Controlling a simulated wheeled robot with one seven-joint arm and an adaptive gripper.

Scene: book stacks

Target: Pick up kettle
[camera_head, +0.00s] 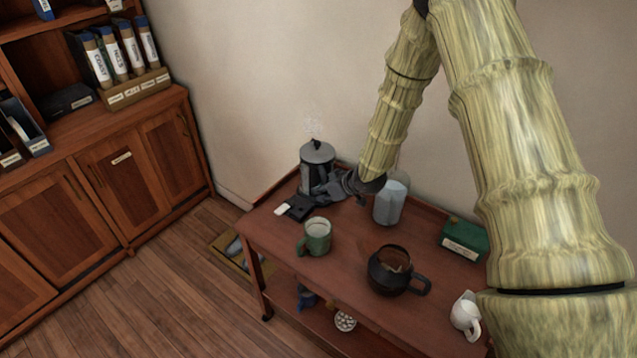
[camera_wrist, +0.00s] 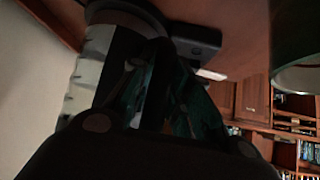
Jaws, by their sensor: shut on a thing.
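The kettle (camera_head: 317,154), dark and grey with a domed lid and steam above it, stands upright at the far left corner of the reddish-brown cart. My gripper (camera_head: 328,186) is at its near right side, shut on it; the fingers partly hide its lower body. In the wrist view the gripper (camera_wrist: 150,105) is dark and close, with a pale and black part of the kettle (camera_wrist: 88,70) beside the fingers. The exact contact is too dark to make out. I cannot tell whether the kettle's base touches the cart.
A black flat object (camera_head: 298,208) lies just before the kettle. A green mug (camera_head: 317,238), grey-blue canister (camera_head: 390,205), black coffee pot (camera_head: 388,276), green box (camera_head: 464,238) and white pitcher (camera_head: 465,312) share the cart top (camera_head: 345,285). A wall stands close behind.

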